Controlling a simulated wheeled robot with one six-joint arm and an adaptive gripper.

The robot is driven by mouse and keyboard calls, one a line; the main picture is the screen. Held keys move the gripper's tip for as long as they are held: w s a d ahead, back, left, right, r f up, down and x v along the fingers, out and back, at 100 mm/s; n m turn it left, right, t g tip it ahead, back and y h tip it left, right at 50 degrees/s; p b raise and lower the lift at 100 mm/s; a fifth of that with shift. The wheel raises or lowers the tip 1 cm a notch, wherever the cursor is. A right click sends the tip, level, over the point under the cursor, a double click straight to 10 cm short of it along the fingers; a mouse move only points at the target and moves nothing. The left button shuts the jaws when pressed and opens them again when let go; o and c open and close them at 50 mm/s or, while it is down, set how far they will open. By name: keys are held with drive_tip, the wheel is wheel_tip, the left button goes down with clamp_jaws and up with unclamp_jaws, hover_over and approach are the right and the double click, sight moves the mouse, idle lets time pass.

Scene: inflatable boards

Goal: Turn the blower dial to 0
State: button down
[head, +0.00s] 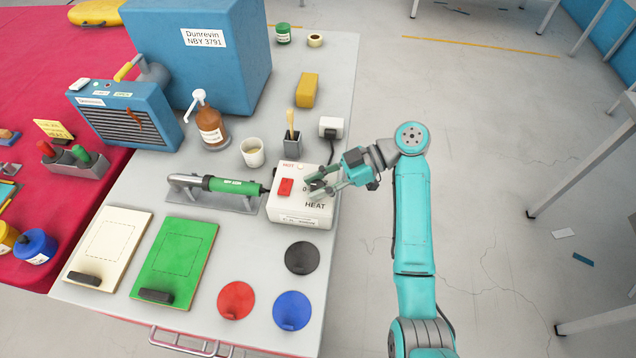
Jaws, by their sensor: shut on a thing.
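The white blower control box (278,208) stands on the grey bench near its right edge. It bears a red switch (285,186), the marks "HOT", "0" and "HEAT", and a label on its front. My gripper (313,187) reaches in from the right over the box's top, its fingers shut on the dial. The fingers hide the dial, so its pointer and setting cannot be read. The hot-air blower (235,186), with a green handle, rests in a grey holder left of the box.
A plug block (331,127) and a brush pot (292,140) stand behind the box. Black (302,257), red (236,300) and blue (292,310) discs lie in front. A brown pump bottle (210,125) stands back left. Open floor lies to the right.

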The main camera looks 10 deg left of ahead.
drive_tip(key=shift+s+f, duration=0.1)
drive_tip(key=shift+f, duration=0.05)
drive_tip(key=c, duration=1)
unclamp_jaws()
drive_tip(key=shift+o, duration=1.2)
drive_tip(key=shift+m, duration=0.3)
